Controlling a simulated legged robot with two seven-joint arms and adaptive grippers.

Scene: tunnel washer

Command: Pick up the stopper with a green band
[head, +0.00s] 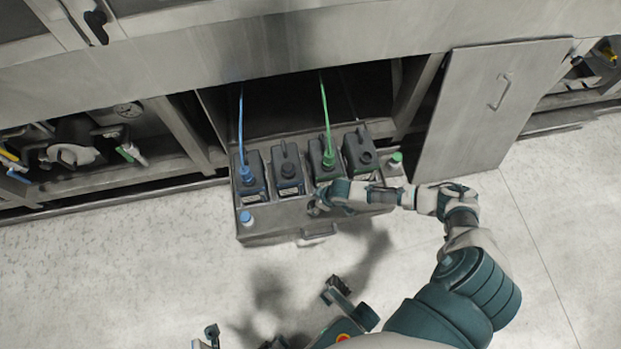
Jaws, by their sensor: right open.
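A small stopper with a green band (395,160) stands at the right edge of the pulled-out drawer (275,232), beside the rightmost canister. My right gripper (315,207) is open over the drawer's front part, to the left of and nearer than this stopper, and apart from it. My right forearm crosses the drawer's front right corner, just below the stopper in the picture. A similar stopper with a blue band (246,218) stands at the drawer's front left corner.
Several dark canisters (287,168) stand in a row in the drawer. A blue hose (241,120) and a green hose (325,110) run into two of them. A grey panel with a handle (485,110) leans at the right. The floor (120,280) is clear at the left.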

